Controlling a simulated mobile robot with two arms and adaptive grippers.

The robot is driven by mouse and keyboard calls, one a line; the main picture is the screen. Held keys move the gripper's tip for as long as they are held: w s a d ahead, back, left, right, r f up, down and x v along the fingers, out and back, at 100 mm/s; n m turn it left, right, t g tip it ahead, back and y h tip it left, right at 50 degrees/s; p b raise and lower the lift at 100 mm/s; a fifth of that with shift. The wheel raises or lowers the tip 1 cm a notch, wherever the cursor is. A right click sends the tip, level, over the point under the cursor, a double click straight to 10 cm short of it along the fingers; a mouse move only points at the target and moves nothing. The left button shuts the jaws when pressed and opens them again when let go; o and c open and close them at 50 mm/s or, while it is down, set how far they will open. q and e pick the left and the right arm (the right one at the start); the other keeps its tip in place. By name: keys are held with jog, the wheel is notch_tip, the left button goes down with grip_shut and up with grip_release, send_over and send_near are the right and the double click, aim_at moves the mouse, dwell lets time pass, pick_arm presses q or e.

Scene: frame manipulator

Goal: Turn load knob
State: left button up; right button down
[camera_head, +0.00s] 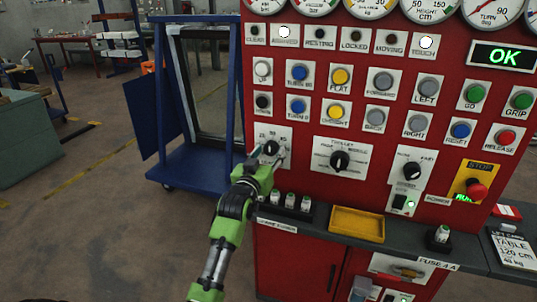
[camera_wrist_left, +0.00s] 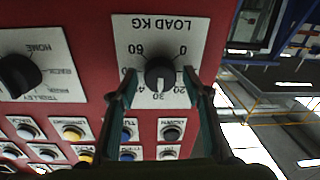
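The load knob (camera_wrist_left: 160,72) is a round black knob on a white plate (camera_wrist_left: 124,32) marked "LOAD KG", seen upside down in the left wrist view. Its white mark points down in that view, near the 30. In the head view the knob (camera_head: 271,148) is on the red panel, just above the left fingertips. My left gripper (camera_head: 265,161) is close to the plate. In the left wrist view its two fingers (camera_wrist_left: 160,84) stand either side of the knob with gaps between, so it is open. My right gripper is not in view.
The trolley knob (camera_head: 340,160) and a further black knob (camera_head: 412,170) sit to the right, with rows of buttons above. Below is a grey ledge with small white-topped items (camera_head: 290,201) and a yellow tray (camera_head: 357,223). A blue frame (camera_head: 190,165) stands left of the panel.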

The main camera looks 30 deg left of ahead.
pick_arm(q)
jog(key=c, duration=0.8)
jog(key=m+p, duration=0.2)
jog(key=shift+r+m, duration=0.1)
jog(key=shift+m, duration=0.3)
jog(key=m+p, duration=0.1)
jog(key=m, duration=0.1)
jog(key=shift+m, duration=0.4)
jog(key=m+p, duration=0.1)
jog(key=m, duration=0.3)
jog(key=shift+m, duration=0.4)
jog(key=shift+m+h+p, duration=0.3)
jog(key=shift+m+p, duration=0.25)
jog(key=shift+m, duration=1.75)
